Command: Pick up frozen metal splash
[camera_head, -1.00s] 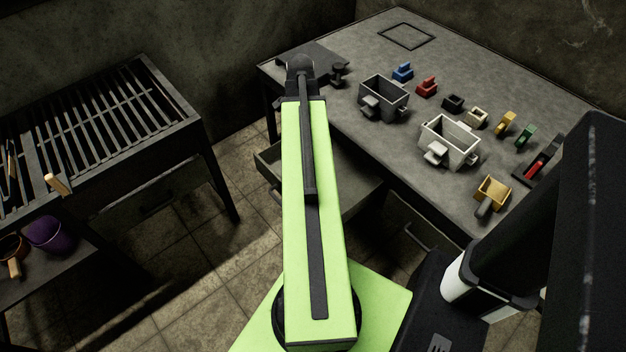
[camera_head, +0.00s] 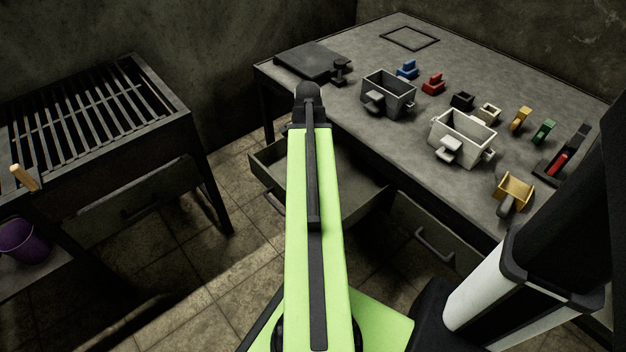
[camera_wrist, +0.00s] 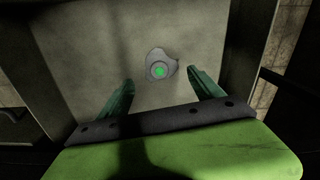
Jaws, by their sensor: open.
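The frozen metal splash (camera_wrist: 163,56) is a small, flat, irregular grey piece with a bright green spot on it. In the wrist view it lies on the bare floor of the open drawer (camera_head: 355,200). My gripper (camera_wrist: 160,78) is open, with its two green fingers apart and nothing between them. The splash shows just beyond the fingertips, roughly centred between them. I cannot tell how high the fingers are above it. In the head view my green arm hides the gripper and the splash.
The grey workbench (camera_head: 400,150) stands above the drawer. A slatted grate table (camera_head: 95,110) with a purple bucket (camera_head: 22,240) stands at left.

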